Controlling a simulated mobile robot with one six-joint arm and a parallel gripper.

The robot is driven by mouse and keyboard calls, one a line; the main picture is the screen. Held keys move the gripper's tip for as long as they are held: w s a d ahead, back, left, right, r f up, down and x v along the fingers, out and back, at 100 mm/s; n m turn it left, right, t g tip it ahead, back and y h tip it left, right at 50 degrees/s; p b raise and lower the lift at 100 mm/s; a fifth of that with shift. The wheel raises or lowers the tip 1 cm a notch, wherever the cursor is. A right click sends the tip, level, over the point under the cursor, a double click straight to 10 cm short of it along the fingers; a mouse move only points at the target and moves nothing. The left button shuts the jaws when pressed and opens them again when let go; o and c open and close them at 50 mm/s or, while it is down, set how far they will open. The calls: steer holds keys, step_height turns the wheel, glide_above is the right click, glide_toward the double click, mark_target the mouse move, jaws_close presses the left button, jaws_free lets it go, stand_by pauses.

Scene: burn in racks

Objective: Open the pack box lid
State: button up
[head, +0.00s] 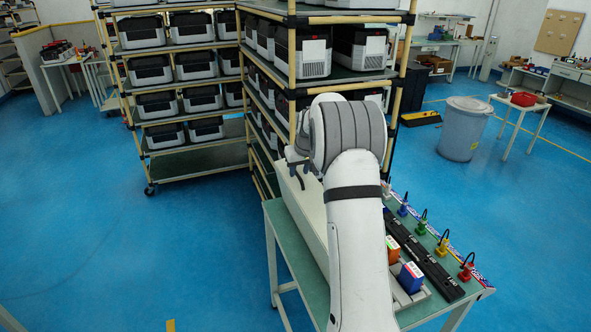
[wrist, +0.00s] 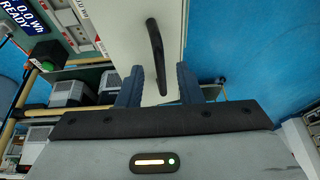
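The pack box (head: 300,210) is a long pale box at the left side of the green-topped table, partly hidden behind my arm. In the wrist view its pale panel (wrist: 121,30) carries a curved black handle (wrist: 156,50). My gripper (wrist: 158,72) is open, with its two blue fingers on either side of the handle's lower end and a visible gap to each. I cannot tell how deep the handle sits between them. In the head view my gripper (head: 298,179) is at the box's far end, mostly hidden by my wrist. The lid's edges are not clear.
On the table are a black power strip (head: 425,258), several coloured plugs (head: 443,243), and orange (head: 393,249) and blue (head: 411,277) blocks in a grey holder. Racks (head: 205,160) of grey-black units stand close behind. A grey bin (head: 464,130) stands right. The blue floor at left is clear.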

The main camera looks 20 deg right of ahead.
steer(key=shift+w+f, duration=0.2)
steer(key=shift+f, duration=0.35)
jaws_close()
